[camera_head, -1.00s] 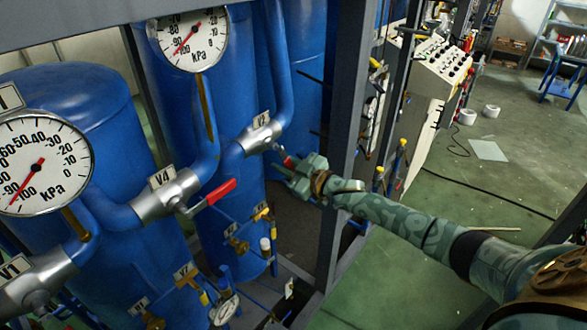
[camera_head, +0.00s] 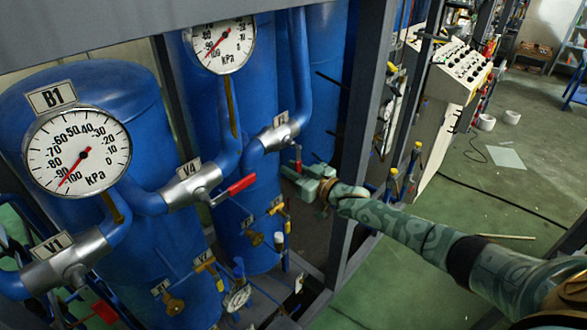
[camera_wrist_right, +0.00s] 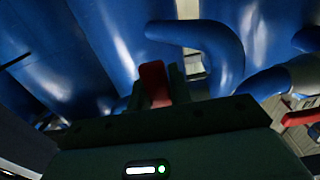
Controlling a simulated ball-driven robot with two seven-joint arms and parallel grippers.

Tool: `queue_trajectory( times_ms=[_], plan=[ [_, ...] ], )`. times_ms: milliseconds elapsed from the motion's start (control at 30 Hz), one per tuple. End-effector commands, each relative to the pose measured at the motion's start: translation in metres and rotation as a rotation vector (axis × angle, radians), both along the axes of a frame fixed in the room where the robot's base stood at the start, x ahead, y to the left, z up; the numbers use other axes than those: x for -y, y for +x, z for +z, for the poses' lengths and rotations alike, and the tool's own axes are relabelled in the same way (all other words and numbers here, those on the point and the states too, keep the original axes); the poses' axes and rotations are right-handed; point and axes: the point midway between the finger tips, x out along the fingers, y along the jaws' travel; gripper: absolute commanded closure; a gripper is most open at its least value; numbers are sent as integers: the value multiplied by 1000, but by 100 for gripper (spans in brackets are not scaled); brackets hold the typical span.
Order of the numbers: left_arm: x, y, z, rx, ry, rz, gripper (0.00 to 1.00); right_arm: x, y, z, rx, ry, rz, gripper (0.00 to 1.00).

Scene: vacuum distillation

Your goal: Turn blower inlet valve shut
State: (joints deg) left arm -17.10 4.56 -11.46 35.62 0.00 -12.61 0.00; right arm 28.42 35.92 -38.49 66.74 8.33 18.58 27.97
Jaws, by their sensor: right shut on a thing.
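My right gripper (camera_head: 300,176) is shut on the red lever handle (camera_head: 298,157) of the silver valve (camera_head: 278,136) on the farther blue pipe. The handle points downward from the valve body. In the right wrist view the red handle (camera_wrist_right: 155,83) stands up between the fingers of my right gripper (camera_wrist_right: 157,97). The valve's small tag (camera_head: 281,118) is too small to read surely. No frame names a valve as the blower inlet. My left gripper is not in view.
Valve V4 (camera_head: 192,187) with its red handle (camera_head: 233,189) is nearer, left of my gripper. Valve V1 (camera_head: 68,262) is at lower left. Gauge B1 (camera_head: 77,152) and another gauge (camera_head: 219,45) stand above. A dark frame post (camera_head: 358,150) stands just right of my gripper.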

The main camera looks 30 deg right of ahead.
Motion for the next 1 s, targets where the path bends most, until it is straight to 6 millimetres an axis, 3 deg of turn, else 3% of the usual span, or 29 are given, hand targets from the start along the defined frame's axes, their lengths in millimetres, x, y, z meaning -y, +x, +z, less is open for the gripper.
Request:
queue_trajectory(
  times_ms=[233,267,300,333,700,867,1000],
  plan=[
    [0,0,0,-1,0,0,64,-1,-1,-1,-4,11,2,100],
    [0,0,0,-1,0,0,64,-2,-1,-1,-3,11,2,72],
    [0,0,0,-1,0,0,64,-2,-1,-1,-3,11,2,61],
    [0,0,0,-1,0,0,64,-1,-1,-1,-3,10,2,58],
    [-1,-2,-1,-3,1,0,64,2,-7,-1,-2,6,1,58],
    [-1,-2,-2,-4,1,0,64,14,-36,-3,-5,5,1,58],
    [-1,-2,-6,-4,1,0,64,29,-74,-4,-7,4,2,58]
  ],
)
